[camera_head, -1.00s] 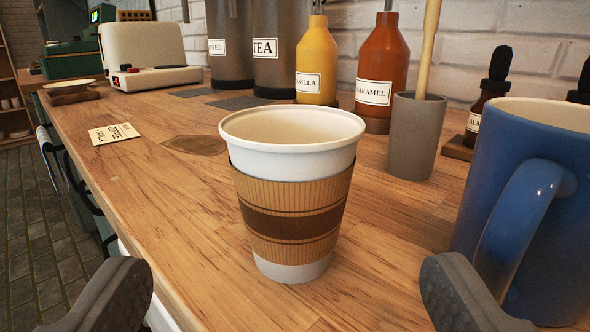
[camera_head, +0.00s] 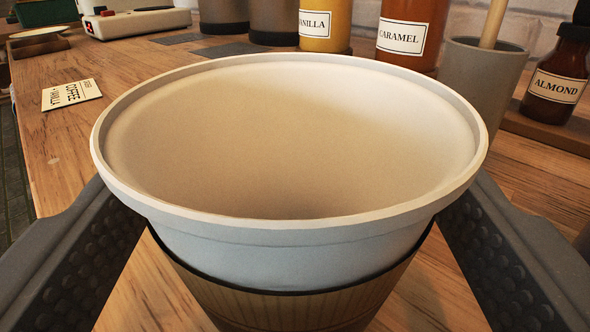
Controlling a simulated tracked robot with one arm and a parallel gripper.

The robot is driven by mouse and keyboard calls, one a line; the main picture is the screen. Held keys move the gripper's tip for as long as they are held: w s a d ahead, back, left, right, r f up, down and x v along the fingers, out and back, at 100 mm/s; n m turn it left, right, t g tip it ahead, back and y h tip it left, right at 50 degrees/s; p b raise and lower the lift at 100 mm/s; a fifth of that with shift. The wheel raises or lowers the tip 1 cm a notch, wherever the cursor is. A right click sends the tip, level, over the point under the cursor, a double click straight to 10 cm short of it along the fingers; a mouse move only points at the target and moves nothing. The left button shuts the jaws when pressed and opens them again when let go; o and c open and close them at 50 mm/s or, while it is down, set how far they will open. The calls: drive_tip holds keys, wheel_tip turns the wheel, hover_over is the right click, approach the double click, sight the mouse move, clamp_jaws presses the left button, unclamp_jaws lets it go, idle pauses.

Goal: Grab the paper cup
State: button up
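The paper cup (camera_head: 300,255) is white with a brown cardboard sleeve and fills the middle of the view. It stands upright on the wooden counter, and its inside looks empty. My gripper (camera_head: 295,260) is open, with one dark, studded finger on each side of the cup. Wood shows between each finger and the sleeve low in the picture. Near the rim the fingers pass partly behind the cup's outline, so I cannot tell the exact gap there. The cup's base is out of view.
The wooden counter (camera_head: 75,140) has a small card (camera_head: 70,94) at left. Behind the cup stand a vanilla bottle (camera_head: 324,22), a caramel bottle (camera_head: 405,35), a grey holder (camera_head: 485,85) and an almond bottle (camera_head: 557,85). A white machine (camera_head: 135,22) is at the back left.

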drive_tip(key=shift+w, duration=0.55)
drive_tip(key=c, duration=1)
drive_tip(key=shift+c, duration=0.2)
drive_tip(key=shift+r, duration=0.1)
